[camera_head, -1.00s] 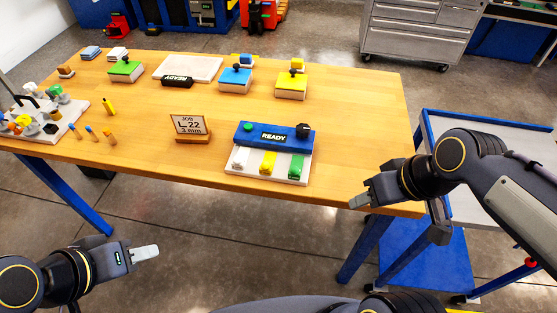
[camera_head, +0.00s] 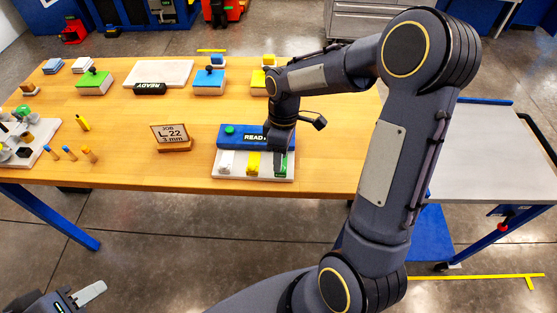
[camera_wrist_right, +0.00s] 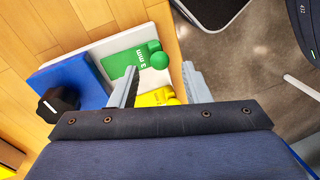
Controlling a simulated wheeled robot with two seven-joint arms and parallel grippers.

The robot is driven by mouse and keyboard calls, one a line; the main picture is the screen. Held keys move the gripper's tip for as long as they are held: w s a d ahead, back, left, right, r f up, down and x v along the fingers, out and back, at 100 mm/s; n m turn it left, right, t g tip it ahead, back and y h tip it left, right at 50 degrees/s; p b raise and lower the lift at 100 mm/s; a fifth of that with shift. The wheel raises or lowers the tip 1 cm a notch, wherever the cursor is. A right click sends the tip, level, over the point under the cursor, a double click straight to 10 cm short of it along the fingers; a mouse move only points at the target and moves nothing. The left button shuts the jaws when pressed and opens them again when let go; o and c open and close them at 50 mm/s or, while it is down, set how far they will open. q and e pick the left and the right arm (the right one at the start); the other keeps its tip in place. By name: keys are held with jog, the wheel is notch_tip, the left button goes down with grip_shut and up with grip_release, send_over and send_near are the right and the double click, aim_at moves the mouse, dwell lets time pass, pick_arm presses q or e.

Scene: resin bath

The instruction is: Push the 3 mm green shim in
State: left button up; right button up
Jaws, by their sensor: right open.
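The fixture's blue block (camera_head: 228,142) stands behind the shims. My left gripper (camera_head: 90,293) is off the table at lower left, its jaws unclear.
A white shim (camera_head: 226,161) lies left of the yellow one. A job sign (camera_head: 173,136) reading L 22, 3 mm stands left of the fixture. Green (camera_head: 94,83) and blue (camera_head: 208,80) blocks sit at the back. The tabletop (camera_head: 120,165) in front of the sign is clear.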

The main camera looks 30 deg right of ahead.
jog(key=shift+s+a+f, duration=0.1)
jog(key=shift+f, duration=0.5)
jog(key=shift+s+a+f, duration=0.1)
jog(key=shift+f, duration=0.5)
grip_shut()
